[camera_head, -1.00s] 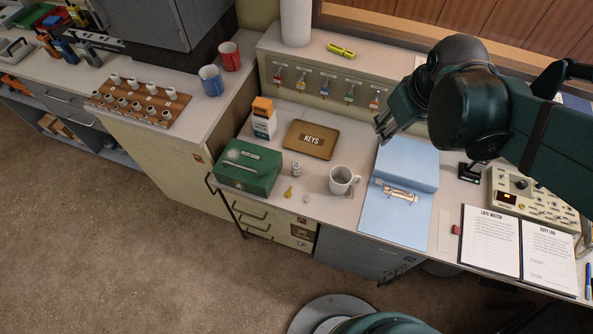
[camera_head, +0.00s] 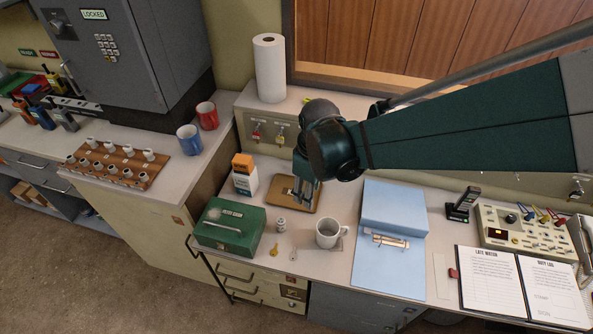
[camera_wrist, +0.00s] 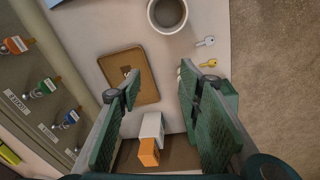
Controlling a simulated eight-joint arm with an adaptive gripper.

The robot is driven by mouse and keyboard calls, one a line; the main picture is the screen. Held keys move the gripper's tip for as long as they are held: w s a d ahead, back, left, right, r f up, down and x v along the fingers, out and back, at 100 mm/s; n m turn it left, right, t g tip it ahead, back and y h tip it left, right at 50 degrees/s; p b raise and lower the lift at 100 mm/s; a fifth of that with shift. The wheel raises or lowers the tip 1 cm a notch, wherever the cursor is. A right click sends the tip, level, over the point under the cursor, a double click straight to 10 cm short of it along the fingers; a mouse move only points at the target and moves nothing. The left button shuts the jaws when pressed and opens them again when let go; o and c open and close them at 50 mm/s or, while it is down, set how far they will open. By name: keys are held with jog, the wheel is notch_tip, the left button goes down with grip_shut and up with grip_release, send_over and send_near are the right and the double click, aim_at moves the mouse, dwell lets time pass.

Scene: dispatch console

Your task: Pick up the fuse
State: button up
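A small white cylinder, which looks like the fuse (camera_head: 281,224), stands upright on the counter just right of the green petty cash box (camera_head: 229,225). In the wrist view, a small white bit beside the right finger may be part of it; most of that spot is hidden by the finger. My gripper (camera_head: 304,194) is over the brown keys tray (camera_head: 310,206), behind and to the right of the fuse. In the wrist view my gripper (camera_wrist: 157,78) has its two green fingers wide apart with nothing held between them.
An orange and white carton (camera_head: 245,176) stands left of the tray. A white mug (camera_head: 328,233) and two small keys (camera_head: 274,249) lie near the fuse. A blue binder (camera_head: 390,262) is to the right. A wooden rack (camera_head: 117,167) of similar white pieces sits far left.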

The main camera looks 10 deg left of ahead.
aim_at(281, 220)
jog(key=a+f+n, duration=0.1)
jog(key=a+f, duration=0.1)
jog(key=s+a+f+n+b, duration=0.1)
jog(key=a+f, duration=0.2)
jog(key=s+a+f+n+g, duration=0.1)
jog(key=a+f, duration=0.1)
jog(key=f, duration=0.1)
jog(key=shift+a+f+h, duration=0.25)
jog(key=shift+a+h, duration=0.05)
jog(key=shift+s+a+f+b, duration=0.2)
jog(key=shift+a+f+b, duration=0.1)
jog(key=shift+a+f, duration=0.15)
jog(key=shift+f, duration=0.1)
jog(key=shift+f, duration=1.2)
jog(key=shift+f+b, duration=0.15)
jog(key=shift+b, duration=0.15)
jog(key=shift+a+f+b, duration=0.1)
jog(key=shift+f+b, duration=0.5)
jog(key=shift+f, duration=1.9)
